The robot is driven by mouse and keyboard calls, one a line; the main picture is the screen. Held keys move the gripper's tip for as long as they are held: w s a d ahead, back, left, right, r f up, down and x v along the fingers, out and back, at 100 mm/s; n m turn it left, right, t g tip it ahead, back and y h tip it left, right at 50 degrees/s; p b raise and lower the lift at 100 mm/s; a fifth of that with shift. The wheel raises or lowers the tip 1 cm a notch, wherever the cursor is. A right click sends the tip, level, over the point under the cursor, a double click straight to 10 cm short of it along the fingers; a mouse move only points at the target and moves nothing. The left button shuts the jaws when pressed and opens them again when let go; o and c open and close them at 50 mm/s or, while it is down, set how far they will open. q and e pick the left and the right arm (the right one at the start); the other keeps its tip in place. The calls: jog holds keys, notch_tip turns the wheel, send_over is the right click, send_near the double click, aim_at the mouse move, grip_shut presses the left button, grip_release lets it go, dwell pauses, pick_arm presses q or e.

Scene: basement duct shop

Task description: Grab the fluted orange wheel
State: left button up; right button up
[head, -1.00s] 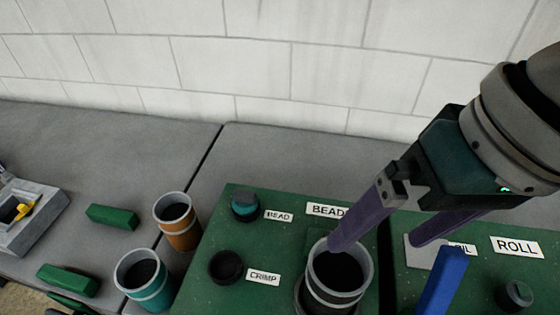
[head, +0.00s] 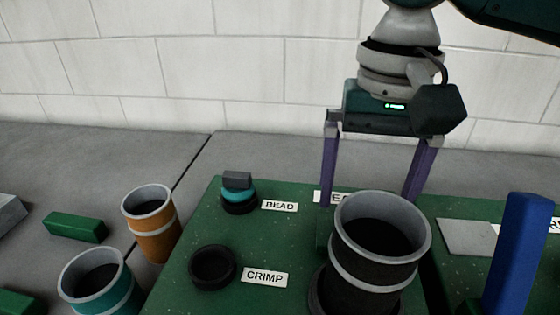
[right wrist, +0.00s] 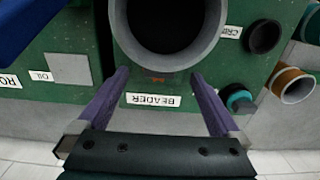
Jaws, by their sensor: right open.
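I cannot clearly make out a fluted orange wheel. In the right wrist view a small dull orange patch (right wrist: 157,78) shows in shade beside the dark cup's rim, between my fingertips; its shape is unclear. In the head view that spot is hidden behind the dark grey cup (head: 375,275). My right gripper (head: 369,198) is open and points down behind this cup, at the BEADER label; its fingers are wide apart and hold nothing. It also shows in the right wrist view (right wrist: 160,75). My left gripper is not in view.
An orange cup (head: 153,230) and a teal cup (head: 100,290) stand at left. The green panel (head: 205,220) carries a teal-and-black knob (head: 238,196) and a black ring (head: 212,268) by CRIMP. A blue upright bar (head: 520,250) stands at right. The grey bench behind is clear.

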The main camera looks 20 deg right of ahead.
notch_tip(320, 180, down, 5)
jog(key=shift+w+d+r, duration=0.15)
jog(key=shift+c, duration=0.2)
jog(key=c, duration=1.5)
